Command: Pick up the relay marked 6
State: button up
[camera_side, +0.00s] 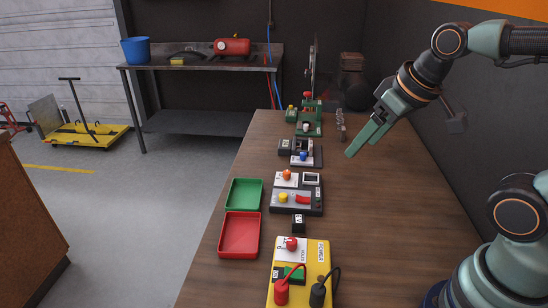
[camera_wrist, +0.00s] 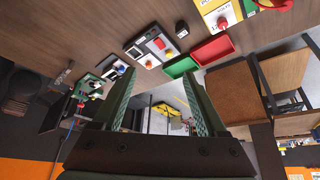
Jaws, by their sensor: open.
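A small black block that looks like a relay (camera_side: 298,222) stands on the wooden table between the yellow power unit and the grey button panel. Its mark is too small to read. The wrist view shows a small dark block (camera_wrist: 181,28) there too. Another small dark block (camera_side: 284,146) stands farther back, beside the blue-button device; its mark is also unreadable. I cannot tell which one is marked 6. My gripper (camera_side: 360,142) is in the air above the right side of the table, apart from all the blocks. In the wrist view my gripper (camera_wrist: 159,76) is open and empty.
A green tray (camera_side: 232,194) and a red tray (camera_side: 222,234) lie at the table's left edge. The yellow power unit (camera_side: 319,262) with red and black plugs is nearest. The grey button panel (camera_side: 317,205) and a green machine (camera_side: 315,117) stand behind. The table's right side is clear.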

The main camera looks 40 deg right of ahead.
jog(key=w+a+f+n+g, duration=0.3)
jog(key=w+f+n, duration=0.1)
jog(key=w+n, duration=0.15)
jog(key=n+g, duration=0.2)
jog(key=n, duration=0.3)
send_over(299, 219)
notch_tip(299, 219, down, 9)
jog(key=shift+m, duration=0.25)
jog(key=f, duration=0.5)
jog(key=shift+s+a+f, duration=0.15)
jog(key=shift+a+f, duration=0.05)
jog(key=shift+f, duration=0.05)
jog(key=shift+w+d+f, duration=0.1)
jog(key=shift+f, duration=1.4)
jog(key=shift+w+d+f, duration=0.1)
jog(key=shift+f, duration=1.4)
grip_shut()
